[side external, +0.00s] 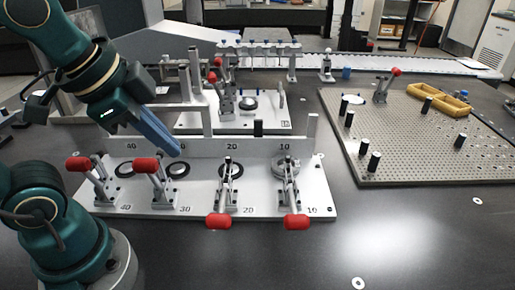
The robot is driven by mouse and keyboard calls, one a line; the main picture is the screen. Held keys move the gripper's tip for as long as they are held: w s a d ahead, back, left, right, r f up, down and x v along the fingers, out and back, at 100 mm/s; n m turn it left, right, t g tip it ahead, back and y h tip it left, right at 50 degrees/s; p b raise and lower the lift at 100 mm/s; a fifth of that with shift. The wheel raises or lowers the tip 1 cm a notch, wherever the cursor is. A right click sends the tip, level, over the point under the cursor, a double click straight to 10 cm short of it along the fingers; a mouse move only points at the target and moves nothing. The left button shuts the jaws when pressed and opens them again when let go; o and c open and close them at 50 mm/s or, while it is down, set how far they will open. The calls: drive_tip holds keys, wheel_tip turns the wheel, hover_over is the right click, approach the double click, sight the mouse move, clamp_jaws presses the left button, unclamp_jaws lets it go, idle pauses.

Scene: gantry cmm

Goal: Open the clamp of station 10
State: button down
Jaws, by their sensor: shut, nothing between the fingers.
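The station 10 clamp (289,186) is at the right end of the pale fixture plate. Its red handle (296,222) points down and toward the front edge, and its arm reaches back over a grey round part (284,165). My gripper (175,151) is shut and empty, its blue fingers slanting down to the right. It is above the back of the plate near station 30, well left of the station 10 clamp and apart from it.
The station 20 clamp's red handle (219,222) is also low at the front. The red handles of stations 30 (146,165) and 40 (78,164) stand raised on the left. A perforated plate (420,135) with black posts stands right.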

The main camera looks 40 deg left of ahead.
drive_tip(key=w+d+r+m+g, duration=0.1)
drive_tip(key=w+d+r+m, duration=0.2)
drive_tip(key=m, duration=0.4)
drive_tip(key=m+g+y, duration=0.1)
drive_tip(key=m+y, duration=0.1)
drive_tip(key=m, duration=0.9)
approach(294, 209)
wheel_tip(294, 209, up, 2)
drive_tip(key=s, duration=0.2)
drive_tip(key=s+d+f+m, duration=0.2)
drive_tip(key=d+f+m, duration=0.1)
drive_tip(key=d+f, duration=0.25)
drive_tip(key=shift+g, duration=0.4)
drive_tip(key=x, duration=0.9)
drive_tip(key=shift+s+a, duration=0.2)
drive_tip(key=shift+s, duration=0.05)
drive_tip(key=shift+w+a+f, duration=0.1)
drive_tip(key=shift+w+a, duration=0.05)
drive_tip(key=shift+w, duration=0.1)
drive_tip(key=shift+w+a+r, duration=0.2)
drive_tip(key=shift+r, duration=0.3)
drive_tip(key=shift+w+a+r, duration=0.2)
drive_tip(key=shift+a+r, duration=0.05)
drive_tip(key=shift+r, duration=0.25)
drive_tip(key=shift+w+a+r, duration=0.2)
drive_tip(key=shift+r, duration=0.3)
